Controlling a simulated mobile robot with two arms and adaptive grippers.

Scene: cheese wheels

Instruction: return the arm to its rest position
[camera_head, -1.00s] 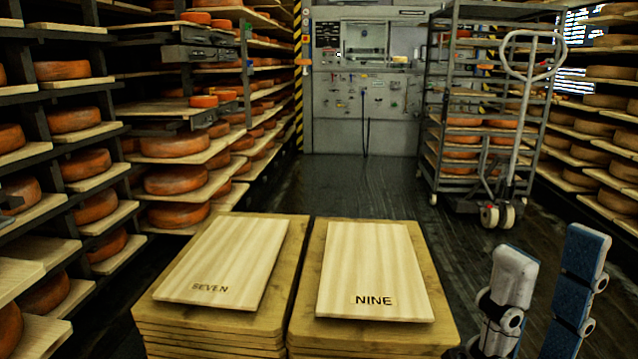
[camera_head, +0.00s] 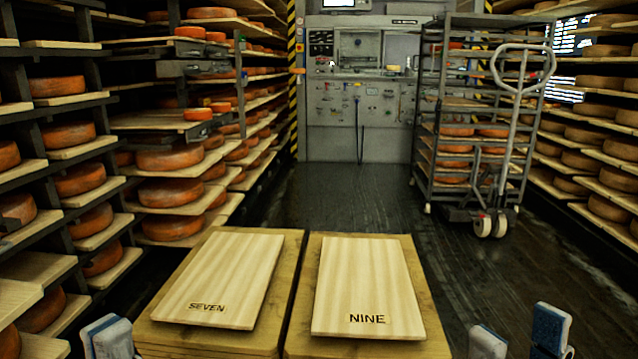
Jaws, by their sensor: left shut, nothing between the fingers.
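My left gripper (camera_head: 105,338) shows at the bottom left edge of the head view, left of the board stacks. It is shut and empty; only its top shows. My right gripper (camera_head: 518,339) shows at the bottom right, right of the stacks. Its two fingers are apart, with nothing between them, and its lower part is cut off by the frame. Neither gripper touches the boards.
A pale board marked SEVEN (camera_head: 226,275) and one marked NINE (camera_head: 367,285) lie on two wooden stacks. Cheese shelves (camera_head: 75,195) line the left, more stand right. A wheeled rack (camera_head: 470,130) and pallet jack (camera_head: 512,130) stand behind on the right. The middle floor is clear.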

